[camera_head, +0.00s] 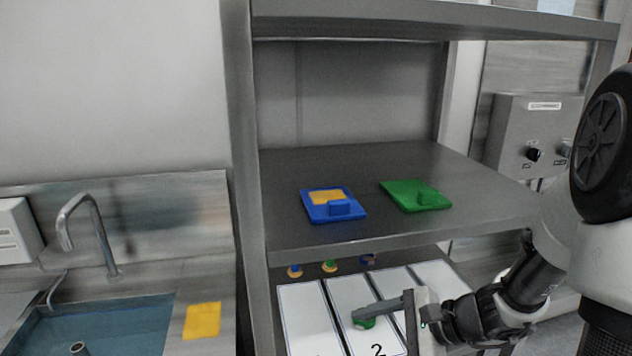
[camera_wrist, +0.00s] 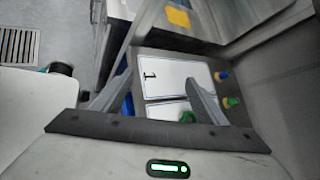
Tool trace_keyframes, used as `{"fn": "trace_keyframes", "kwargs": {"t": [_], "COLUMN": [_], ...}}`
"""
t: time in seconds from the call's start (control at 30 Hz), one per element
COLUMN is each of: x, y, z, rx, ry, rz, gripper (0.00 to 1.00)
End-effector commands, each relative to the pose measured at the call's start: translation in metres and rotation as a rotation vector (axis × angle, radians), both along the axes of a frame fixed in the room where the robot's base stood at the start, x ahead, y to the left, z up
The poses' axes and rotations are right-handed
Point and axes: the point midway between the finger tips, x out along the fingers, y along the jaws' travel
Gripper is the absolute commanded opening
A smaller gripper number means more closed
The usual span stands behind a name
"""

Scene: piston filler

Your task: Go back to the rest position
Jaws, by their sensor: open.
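My gripper (camera_head: 382,310) is at the lower right of the head view, over the lower shelf and its white numbered panels. Its finger overlaps the panel marked 2 (camera_head: 376,347). In the wrist view my gripper (camera_wrist: 158,82) has its two fingers spread apart with nothing between them. A small green object (camera_head: 363,323) lies on panel 2, partly hidden by the finger. It also shows in the wrist view (camera_wrist: 187,117) beside one finger; I cannot tell whether they touch. A blue object (camera_wrist: 128,106) is partly hidden behind the other finger.
Small knobs (camera_head: 329,266) stand behind the panels. A sink (camera_head: 100,325), a yellow cloth (camera_head: 202,320) and a control box (camera_head: 515,130) flank the rack.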

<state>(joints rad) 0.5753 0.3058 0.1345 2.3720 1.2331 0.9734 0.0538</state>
Motion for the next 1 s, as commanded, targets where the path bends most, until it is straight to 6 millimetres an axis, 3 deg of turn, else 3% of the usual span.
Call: {"fn": "trace_keyframes", "kwargs": {"t": [0.03, 0.13, 0.3, 0.4, 0.83, 0.9, 1.0], "x": [-0.015, -0.041, -0.062, -0.074, -0.138, -0.137, -0.137], "y": [0.015, 0.025, 0.016, 0.005, -0.037, -0.037, -0.037], "z": [0.018, 0.041, 0.093, 0.115, 0.142, 0.168, 0.187], "rx": [-0.132, -0.391, -0.839, -1.014, -1.32, -1.319, -1.316], "ry": [-0.065, -0.187, -0.446, -0.549, -0.671, -0.666, -0.663], "rz": [0.16, 0.443, 0.843, 0.968, 1.13, 1.134, 1.134], "gripper": [0.67, 0.67, 0.67, 0.67, 0.67, 0.67, 0.67]}}
